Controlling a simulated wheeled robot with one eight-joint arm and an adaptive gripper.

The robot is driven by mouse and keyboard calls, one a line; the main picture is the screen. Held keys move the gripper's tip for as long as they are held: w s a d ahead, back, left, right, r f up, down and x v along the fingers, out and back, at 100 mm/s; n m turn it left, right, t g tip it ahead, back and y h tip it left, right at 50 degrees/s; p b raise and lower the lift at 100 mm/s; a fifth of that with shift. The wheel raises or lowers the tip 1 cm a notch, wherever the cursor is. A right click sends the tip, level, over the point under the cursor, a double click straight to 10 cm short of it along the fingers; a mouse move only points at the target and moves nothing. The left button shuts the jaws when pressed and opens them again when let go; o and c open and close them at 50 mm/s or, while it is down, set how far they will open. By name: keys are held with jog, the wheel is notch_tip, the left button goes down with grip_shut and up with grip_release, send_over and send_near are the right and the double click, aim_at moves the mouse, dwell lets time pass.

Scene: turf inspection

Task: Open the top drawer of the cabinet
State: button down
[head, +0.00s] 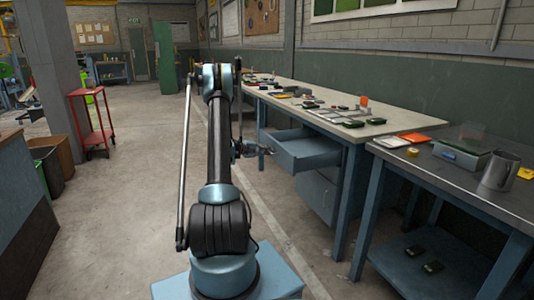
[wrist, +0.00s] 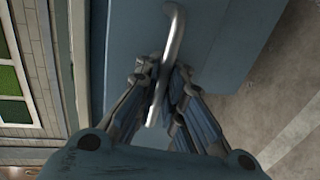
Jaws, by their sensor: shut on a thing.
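The cabinet (head: 318,192) is blue-grey and stands under the long workbench. Its top drawer (head: 305,151) is pulled well out from the cabinet toward the aisle, with its inside showing from above. My gripper (head: 268,151) is at the front of this drawer in the head view. In the wrist view, the drawer front (wrist: 230,45) is a plain blue-grey panel with a curved metal handle (wrist: 174,40). My gripper (wrist: 160,85) is shut on the handle, one finger on each side. The lower drawers look closed. The handle is too small to make out in the head view.
The long workbench (head: 383,125) above the cabinet carries several small items. A second dark-topped table (head: 450,172) stands at the right front, with a metal cup (head: 499,171) and a clear bin on it. A red cart (head: 93,120) stands at the left. The aisle floor (head: 150,180) is clear.

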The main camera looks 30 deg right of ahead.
jog(key=shift+w, duration=0.1)
jog(key=c, duration=2)
grip_release()
jog(key=shift+o, duration=0.2)
jog(key=v, duration=1.2)
jog(key=shift+f, duration=0.1)
